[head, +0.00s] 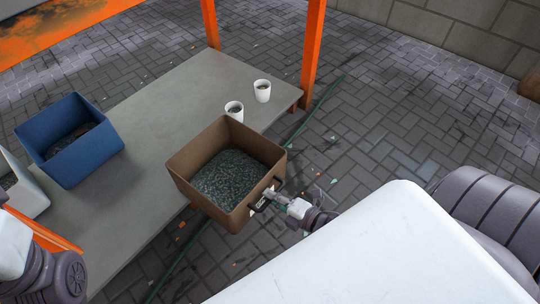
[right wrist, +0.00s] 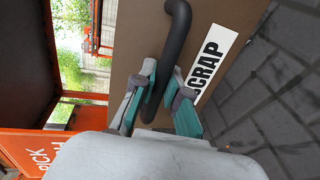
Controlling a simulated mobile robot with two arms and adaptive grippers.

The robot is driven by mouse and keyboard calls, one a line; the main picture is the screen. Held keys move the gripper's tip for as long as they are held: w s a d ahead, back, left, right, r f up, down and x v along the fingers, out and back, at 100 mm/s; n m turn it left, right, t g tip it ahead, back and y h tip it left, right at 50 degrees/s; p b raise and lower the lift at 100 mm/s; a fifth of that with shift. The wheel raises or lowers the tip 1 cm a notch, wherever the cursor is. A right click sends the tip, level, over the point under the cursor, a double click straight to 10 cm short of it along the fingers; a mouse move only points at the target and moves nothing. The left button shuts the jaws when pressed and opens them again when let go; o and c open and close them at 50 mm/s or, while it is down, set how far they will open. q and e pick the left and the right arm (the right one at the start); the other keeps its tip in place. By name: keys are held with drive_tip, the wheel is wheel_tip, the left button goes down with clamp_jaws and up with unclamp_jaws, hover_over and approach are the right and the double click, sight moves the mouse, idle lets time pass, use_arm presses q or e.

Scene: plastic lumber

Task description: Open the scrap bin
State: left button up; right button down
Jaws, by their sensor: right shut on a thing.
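The scrap bin (head: 186,184) is a brown, open-topped box holding dark grey-green flakes (head: 235,178). It sits at the near right edge of the grey table, and part of it appears to overhang that edge. In the right wrist view its brown front (right wrist: 130,45) carries a dark curved handle (right wrist: 178,40) and a white SCRAP label (right wrist: 215,62). My right gripper (head: 268,197) is at the bin's front, its fingers (right wrist: 160,88) shut around the handle. My left gripper is out of view; only part of my left arm shows at the lower left.
A blue bin (head: 75,167) and a partly cut-off white bin (head: 26,200) stand left on the grey table (head: 165,100). Two white cups (head: 234,108) (head: 262,92) stand near its right end. An orange post (head: 312,50) rises beyond. The brick floor (head: 400,110) at right is mostly clear.

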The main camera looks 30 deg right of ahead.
drive_tip(key=c, duration=1.2)
unclamp_jaws()
drive_tip(key=v, duration=1.2)
